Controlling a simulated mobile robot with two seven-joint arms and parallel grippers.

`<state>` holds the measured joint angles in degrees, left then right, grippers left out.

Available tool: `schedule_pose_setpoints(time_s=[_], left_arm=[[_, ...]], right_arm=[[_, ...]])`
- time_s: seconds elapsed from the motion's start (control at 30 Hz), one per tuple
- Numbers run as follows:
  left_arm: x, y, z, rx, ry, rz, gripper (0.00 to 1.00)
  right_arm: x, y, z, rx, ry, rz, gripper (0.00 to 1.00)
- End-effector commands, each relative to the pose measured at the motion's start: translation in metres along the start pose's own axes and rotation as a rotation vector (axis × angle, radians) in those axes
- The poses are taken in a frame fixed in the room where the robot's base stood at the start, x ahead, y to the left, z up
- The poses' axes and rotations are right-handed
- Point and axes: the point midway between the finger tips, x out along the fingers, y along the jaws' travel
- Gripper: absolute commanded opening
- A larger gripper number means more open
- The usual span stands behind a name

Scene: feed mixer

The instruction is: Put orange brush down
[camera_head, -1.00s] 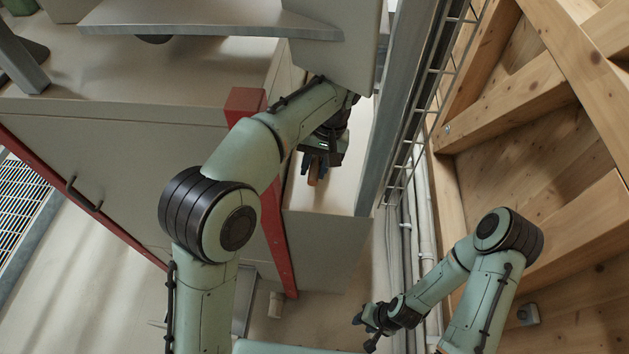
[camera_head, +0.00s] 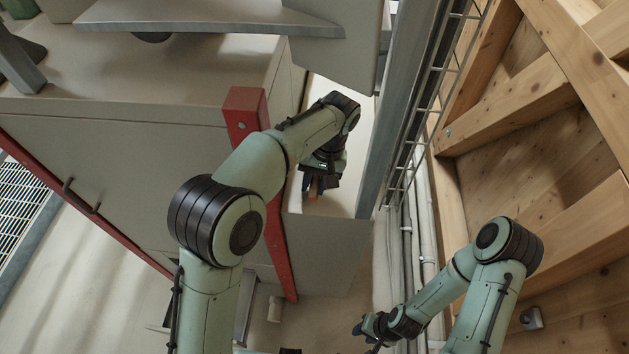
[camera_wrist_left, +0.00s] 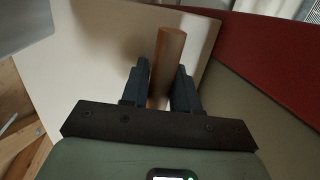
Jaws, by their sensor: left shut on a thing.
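The orange brush shows as an orange-brown handle (camera_wrist_left: 167,58) in the left wrist view, between the two dark fingers of my left gripper (camera_wrist_left: 162,88). The left gripper is shut on it. In the head view the left gripper (camera_head: 314,186) points down over a pale ledge (camera_head: 330,205), and a small part of the brush (camera_head: 313,190) shows between its fingers. I cannot tell whether the brush touches the ledge. My right gripper (camera_head: 366,330) is low in the head view, away from the brush; its finger gap is too small to read.
A red post (camera_head: 272,215) stands just left of the ledge, and a grey metal post (camera_head: 385,130) rises on its right. A grey cabinet (camera_head: 110,150) fills the left. A wooden wall (camera_head: 545,120) is at the right. The ledge's front part is clear.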

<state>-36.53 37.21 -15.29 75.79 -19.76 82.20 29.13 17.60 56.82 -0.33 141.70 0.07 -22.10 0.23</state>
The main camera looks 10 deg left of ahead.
Motion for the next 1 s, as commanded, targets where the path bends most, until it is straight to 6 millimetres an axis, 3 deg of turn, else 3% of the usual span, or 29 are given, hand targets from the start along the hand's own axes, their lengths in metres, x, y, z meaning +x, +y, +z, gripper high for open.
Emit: schedule_pose_setpoints(time_s=[0.27, 0.3, 0.33, 0.63, 0.77, 1.0], left_arm=[[0.013, 0.003, 0.002, 0.004, -0.016, -0.005, 0.00], [0.014, 0.003, 0.002, 0.004, -0.017, -0.005, 0.36], [0.014, 0.003, 0.002, 0.004, -0.018, -0.005, 0.40], [0.010, 0.002, 0.002, 0.003, -0.018, -0.003, 0.40], [-0.009, 0.001, 0.003, 0.005, -0.017, -0.003, 0.40], [-0.071, 0.000, 0.000, 0.004, -0.004, -0.001, 0.40]], right_arm=[[0.003, 0.002, 0.002, 0.001, -0.002, 0.001, 0.38], [0.003, 0.002, 0.002, 0.001, -0.002, 0.001, 0.38], [0.003, 0.002, 0.002, 0.001, -0.003, 0.001, 0.38], [0.002, 0.001, 0.001, 0.001, -0.002, 0.001, 0.38], [-0.005, -0.003, -0.003, -0.001, 0.004, -0.001, 0.38], [-0.026, -0.017, -0.022, -0.010, 0.028, -0.010, 0.38]])
